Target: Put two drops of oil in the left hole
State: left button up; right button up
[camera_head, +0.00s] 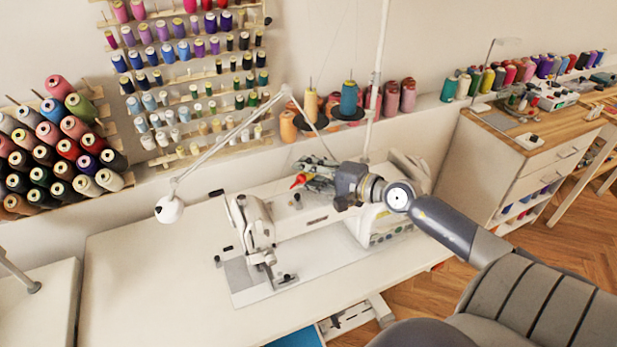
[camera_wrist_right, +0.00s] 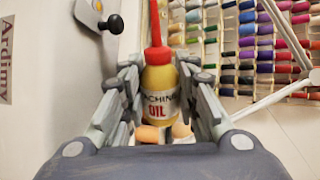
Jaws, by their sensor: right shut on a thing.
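My right gripper (camera_head: 319,178) is shut on a yellow oil bottle (camera_wrist_right: 159,82) with a red nozzle (camera_wrist_right: 155,25). The label reads "OIL". In the head view the red nozzle (camera_head: 299,180) points left and somewhat down, above the top of the white sewing machine (camera_head: 312,217). In the right wrist view the fingers (camera_wrist_right: 160,95) clasp the bottle from both sides, and the machine's side (camera_wrist_right: 45,60) stands to the left. I cannot make out the left hole in either view. My left gripper is not in view.
The machine stands on a white table (camera_head: 135,270) with bare room at its left. A white lamp (camera_head: 169,209) reaches over the table. Thread racks (camera_head: 190,75) cover the wall behind. A wooden-topped cabinet (camera_head: 530,145) is at the right.

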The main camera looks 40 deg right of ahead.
jog(key=shift+m, duration=0.3)
jog(key=shift+a+r+m+y+b, duration=0.2)
jog(key=shift+r+m+y+b, duration=0.2)
jog(key=shift+m, duration=0.6)
jog(key=shift+s+a+r+m+y, duration=0.15)
jog(key=shift+r+m+y, duration=0.1)
jog(key=shift+m, duration=0.35)
jog(key=shift+w+a+r+m+y, duration=0.1)
jog(key=shift+a+r+m+y, duration=0.1)
jog(key=shift+m, duration=0.4)
jog(key=shift+s, duration=0.1)
